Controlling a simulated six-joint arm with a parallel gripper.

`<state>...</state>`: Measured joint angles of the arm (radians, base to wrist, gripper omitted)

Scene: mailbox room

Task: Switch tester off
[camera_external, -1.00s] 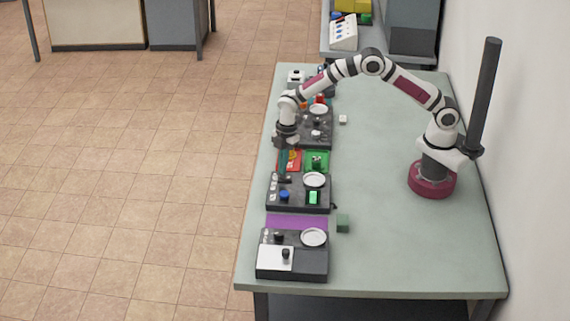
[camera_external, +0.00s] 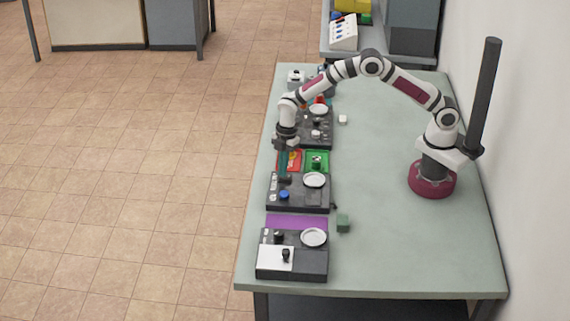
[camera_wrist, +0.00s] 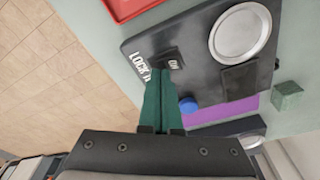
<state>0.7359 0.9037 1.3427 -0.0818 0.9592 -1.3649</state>
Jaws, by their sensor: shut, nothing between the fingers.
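The tester (camera_external: 297,206) is a dark box with a round white dish (camera_external: 314,180) and a blue knob (camera_external: 284,195). The indicator is unlit. My gripper (camera_external: 285,177) is shut and empty, with its teal fingers pointing down. In the wrist view the fingertips (camera_wrist: 160,74) are at the switch's near edge; I cannot tell whether they touch it. They partly hide the lettering.
Red (camera_external: 289,160) and green (camera_external: 317,161) trays lie behind the tester. The table's right side is mostly clear.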

